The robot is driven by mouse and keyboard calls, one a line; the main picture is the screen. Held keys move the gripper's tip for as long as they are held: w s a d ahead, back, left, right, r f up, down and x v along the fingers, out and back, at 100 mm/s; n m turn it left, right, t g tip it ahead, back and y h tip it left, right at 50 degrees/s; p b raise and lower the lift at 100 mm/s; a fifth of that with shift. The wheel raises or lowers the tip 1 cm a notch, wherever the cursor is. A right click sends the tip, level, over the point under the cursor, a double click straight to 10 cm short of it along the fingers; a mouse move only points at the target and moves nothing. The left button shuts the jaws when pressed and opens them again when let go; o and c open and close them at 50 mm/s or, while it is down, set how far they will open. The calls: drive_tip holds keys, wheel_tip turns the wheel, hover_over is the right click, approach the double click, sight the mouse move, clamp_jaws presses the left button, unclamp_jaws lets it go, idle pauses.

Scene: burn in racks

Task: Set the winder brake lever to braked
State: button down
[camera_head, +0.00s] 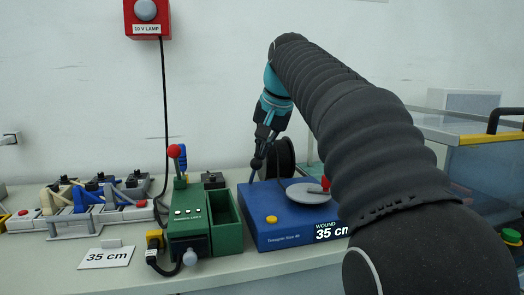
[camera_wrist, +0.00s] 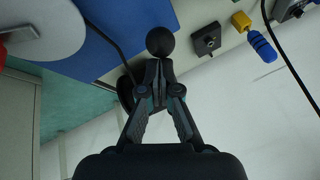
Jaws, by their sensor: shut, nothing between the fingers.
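The blue winder (camera_head: 285,228) stands on the bench, with a pale disc (camera_head: 306,194), a yellow button and a display reading "WOUND 35 cm". A thin dark lever with a black ball knob (camera_head: 257,163) rises at its back left; I take it for the brake lever. My gripper (camera_head: 261,150) points down at the knob, shut and empty. In the wrist view the knob (camera_wrist: 160,40) lies right at the tips of my shut fingers (camera_wrist: 158,64); I cannot tell whether they touch. No brake marking is readable.
Left of the winder stand a green unit (camera_head: 188,222) with a red-knobbed lever (camera_head: 174,151) and an open green bin (camera_head: 226,234). A black spool (camera_head: 281,158) is behind the winder. A "35 cm" card (camera_head: 106,258) and a clamp rack (camera_head: 75,222) are further left.

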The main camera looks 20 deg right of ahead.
drive_tip(key=shift+s+f+t+b, duration=1)
drive_tip(key=shift+f+b, duration=0.15)
drive_tip(key=shift+b, duration=1.75)
drive_tip(key=s+t+b, duration=0.1)
drive_tip(key=b, duration=0.2)
drive_tip(key=shift+s+f, duration=0.15)
drive_tip(key=shift+f, duration=0.25)
drive_tip(key=shift+s+f+b, duration=0.3)
drive_tip(key=shift+s+f, duration=0.15)
drive_tip(key=shift+s, duration=0.05)
drive_tip(key=shift+s+f, duration=0.2)
drive_tip(key=shift+f, duration=0.35)
wheel_tip(320, 180, up, 5)
drive_tip(key=w+d+p, duration=0.1)
drive_tip(key=d+p, duration=0.1)
drive_tip(key=p, duration=0.2)
drive_tip(key=s+d+r, duration=0.1)
drive_tip(key=s+r, duration=0.3)
drive_tip(key=s, duration=0.4)
drive_tip(key=shift+r+t+p, duration=0.3)
drive_tip(key=shift+p, duration=0.1)
